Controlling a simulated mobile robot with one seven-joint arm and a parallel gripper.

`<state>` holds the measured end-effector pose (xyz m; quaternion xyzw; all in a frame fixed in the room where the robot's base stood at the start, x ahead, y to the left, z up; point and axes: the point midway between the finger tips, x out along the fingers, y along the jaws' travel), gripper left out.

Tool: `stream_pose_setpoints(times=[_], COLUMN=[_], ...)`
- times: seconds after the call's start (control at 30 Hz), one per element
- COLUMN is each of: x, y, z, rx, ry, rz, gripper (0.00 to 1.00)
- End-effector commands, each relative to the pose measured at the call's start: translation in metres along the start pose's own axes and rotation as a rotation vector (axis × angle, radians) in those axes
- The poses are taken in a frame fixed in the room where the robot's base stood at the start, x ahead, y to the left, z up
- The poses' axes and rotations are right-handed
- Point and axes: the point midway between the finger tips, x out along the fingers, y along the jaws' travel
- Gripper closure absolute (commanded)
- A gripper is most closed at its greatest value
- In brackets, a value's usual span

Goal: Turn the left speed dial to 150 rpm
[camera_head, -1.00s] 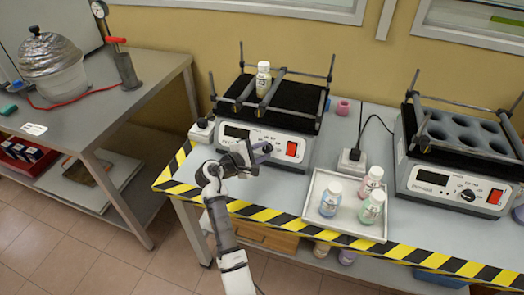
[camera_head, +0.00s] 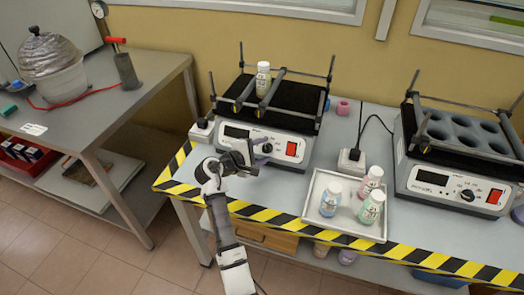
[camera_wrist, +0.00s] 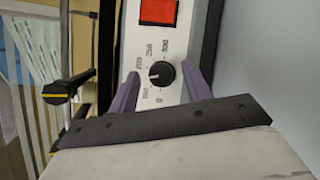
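The left shaker (camera_head: 237,131) stands on the striped-edge table, with a black speed dial (camera_wrist: 161,74) on its front panel between the display and a red switch (camera_wrist: 158,11). In the wrist view the dial's white mark points left, between the printed 100 and 200; the exact value is hard to read. My gripper (camera_wrist: 160,88) is at the panel with its two purple fingers spread on either side of the dial. Gaps show between fingers and dial. In the head view my gripper (camera_head: 258,150) partly covers the dial area.
A bottle (camera_head: 263,76) stands on the left shaker's platform. A white tray (camera_head: 316,188) with several bottles lies to the right of my gripper. A second shaker (camera_head: 450,187) stands at the right. A plug adapter (camera_head: 351,161) and cable lie between the shakers.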

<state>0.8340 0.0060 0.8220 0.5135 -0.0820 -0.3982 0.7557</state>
Motion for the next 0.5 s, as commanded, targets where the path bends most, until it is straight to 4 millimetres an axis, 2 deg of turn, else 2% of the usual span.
stream_pose_setpoints(times=[0.27, 0.37, 0.5], x=[-0.006, -0.019, -0.049], y=[-0.001, -0.001, -0.002], z=[-0.001, -0.002, -0.003], rx=[-0.001, 0.000, 0.000], ry=[0.002, 0.003, 0.004], rz=[0.001, 0.002, 0.004], gripper=[0.51, 0.51, 0.51])
